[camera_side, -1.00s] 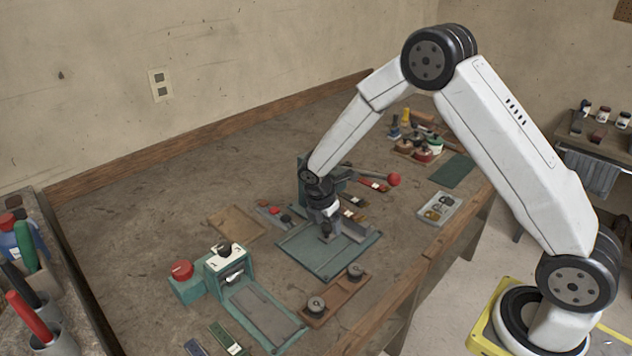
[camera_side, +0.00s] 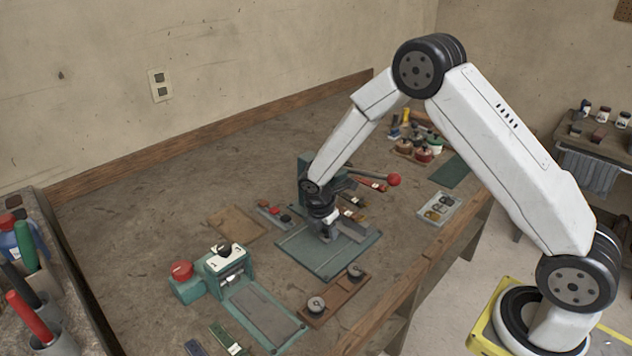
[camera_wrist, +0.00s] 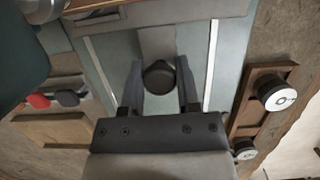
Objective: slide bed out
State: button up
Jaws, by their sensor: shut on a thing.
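The teal stitcher (camera_side: 308,163), with a red-balled lever (camera_side: 393,180), stands behind a flat teal base (camera_side: 330,268) on the bench. The grey bed (camera_side: 352,231) sits at the stitcher's end of the base; part of it shows in the wrist view (camera_wrist: 157,38). My gripper (camera_side: 326,236) is low over the base and points down. In the wrist view my gripper (camera_wrist: 160,82) has its fingers on both sides of a round black knob (camera_wrist: 158,75) and is shut on it. In the side view my gripper hides the knob.
A second teal device (camera_side: 228,262) with a red knob stands at front left. A wooden strip (camera_side: 335,295) with two round spools lies close to the base's near edge. A grey tray (camera_side: 440,208) is at right. The base's near part is clear.

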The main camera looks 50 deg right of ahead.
aim_at(305, 255)
jog(key=shift+a, duration=5.95)
